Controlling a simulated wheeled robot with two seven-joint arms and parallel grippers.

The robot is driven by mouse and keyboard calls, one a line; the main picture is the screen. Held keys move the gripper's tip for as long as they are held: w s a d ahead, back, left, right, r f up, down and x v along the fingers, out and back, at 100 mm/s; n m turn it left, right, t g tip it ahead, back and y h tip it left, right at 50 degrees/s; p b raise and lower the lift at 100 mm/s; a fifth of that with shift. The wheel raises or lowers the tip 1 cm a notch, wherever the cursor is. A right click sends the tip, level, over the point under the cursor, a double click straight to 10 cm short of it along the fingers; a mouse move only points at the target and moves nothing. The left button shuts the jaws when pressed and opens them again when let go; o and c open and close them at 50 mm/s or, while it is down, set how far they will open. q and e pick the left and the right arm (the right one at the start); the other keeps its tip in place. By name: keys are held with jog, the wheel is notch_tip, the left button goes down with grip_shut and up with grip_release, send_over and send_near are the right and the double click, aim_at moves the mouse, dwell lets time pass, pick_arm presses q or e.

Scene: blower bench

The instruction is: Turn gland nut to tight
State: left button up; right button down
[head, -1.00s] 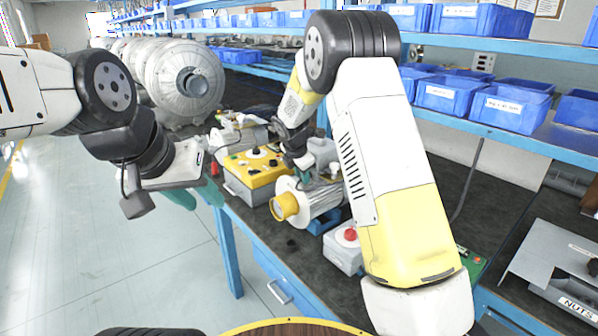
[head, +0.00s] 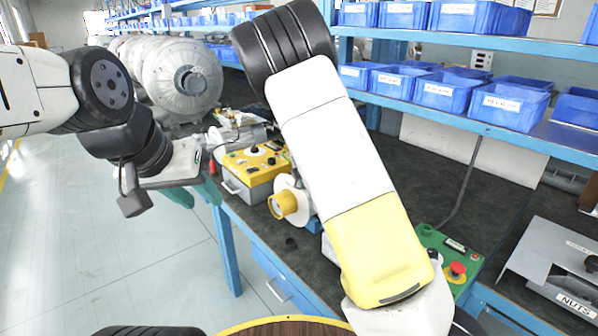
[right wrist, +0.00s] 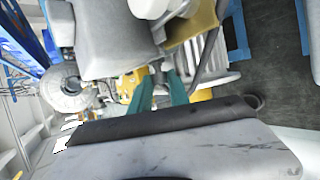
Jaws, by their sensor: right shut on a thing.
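My right gripper (right wrist: 162,90) shows its teal fingers in the right wrist view, closed in beside a grey box-shaped housing (right wrist: 100,38) on the blower motor. The gland nut sits at the fingertips and is mostly hidden, so its turn and tightness cannot be seen. In the head view my right arm covers the right gripper and most of the motor. Only the motor's yellow end (head: 284,206) and pale flange show left of the arm. My left gripper (head: 195,192) hangs off the bench's left edge, its teal fingers apart and empty.
A yellow control box (head: 255,168) stands behind the motor on the dark bench. A green panel with a red button (head: 457,269) lies to the right, near a grey NUTS bin (head: 555,265). Blue bins (head: 508,104) fill the shelves behind.

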dwell(0.4)
jog(key=c, duration=1.2)
grip_release()
jog(key=shift+c, duration=0.2)
jog(key=v, duration=0.7)
jog(key=shift+s+r, duration=0.25)
jog(key=shift+s, duration=0.1)
jog(key=shift+d, duration=0.1)
